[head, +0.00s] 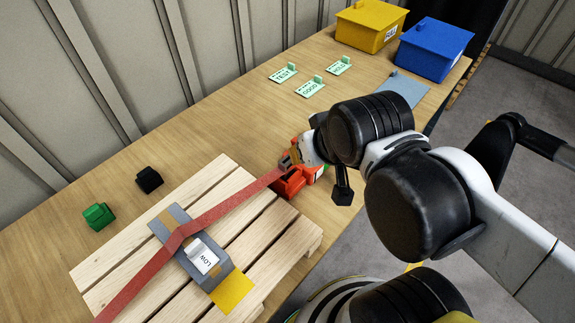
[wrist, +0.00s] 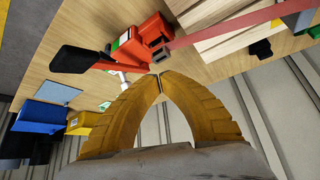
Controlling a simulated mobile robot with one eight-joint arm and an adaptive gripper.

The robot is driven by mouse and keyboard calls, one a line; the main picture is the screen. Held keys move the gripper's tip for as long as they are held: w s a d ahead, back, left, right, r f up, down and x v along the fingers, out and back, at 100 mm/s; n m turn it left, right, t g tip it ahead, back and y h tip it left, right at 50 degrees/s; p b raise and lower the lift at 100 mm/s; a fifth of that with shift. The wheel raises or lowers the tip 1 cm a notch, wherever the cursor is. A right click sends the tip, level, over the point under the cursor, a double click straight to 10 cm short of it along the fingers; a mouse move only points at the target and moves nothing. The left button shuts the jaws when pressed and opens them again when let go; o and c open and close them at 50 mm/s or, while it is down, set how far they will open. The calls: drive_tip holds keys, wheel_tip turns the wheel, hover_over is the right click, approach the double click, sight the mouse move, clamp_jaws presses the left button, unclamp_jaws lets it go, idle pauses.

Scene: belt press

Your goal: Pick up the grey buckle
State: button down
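What looks like the grey buckle (wrist: 160,53), a small dark grey piece, is at the end of the red strap (wrist: 220,27), against the red-orange tool (wrist: 139,43). In the head view a grey piece (head: 285,160) shows there too, partly hidden by my gripper (head: 297,153). In the wrist view the yellow fingers of my gripper (wrist: 159,76) meet at their tips, just short of the grey piece. I see nothing between them. The red tool (head: 289,183) sits at the pallet's far right edge.
A wooden pallet (head: 207,183) carries a grey plate with a "LOW" block (head: 203,258) and the strap across it. A black piece (head: 149,180) and a green piece (head: 98,216) lie left. Yellow (head: 368,27) and blue (head: 430,50) boxes and green signs (head: 308,88) stand farther back.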

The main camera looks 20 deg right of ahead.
idle(0.3)
drive_tip(key=c, duration=1.4)
unclamp_jaws()
drive_tip(key=o, duration=0.5)
drive_tip(key=shift+w+r, duration=0.15)
drive_tip(key=shift+w, duration=0.1)
drive_tip(key=shift+o, duration=0.6)
drive_tip(key=w+g, duration=0.1)
drive_tip(key=w+n+g, duration=0.2)
drive_tip(key=w, duration=0.1)
drive_tip(key=shift+a+f+p, duration=0.1)
drive_tip(key=shift+f+p, duration=0.15)
drive_tip(key=shift+p, duration=0.15)
drive_tip(key=n+g, duration=0.3)
drive_tip(key=g, duration=0.1)
hover_over(286, 167)
drive_tip(key=w, duration=0.2)
drive_tip(key=f, duration=0.3)
drive_tip(key=shift+s+d+f+p, duration=0.15)
drive_tip(key=shift+d+f+p, duration=0.15)
drive_tip(key=shift+d+f, duration=0.1)
drive_tip(key=shift+w+f, duration=0.2)
drive_tip(key=shift+f, duration=0.15)
wheel_tip(286, 167, down, 11)
drive_tip(key=b, duration=0.5)
drive_tip(key=shift+w, duration=0.1)
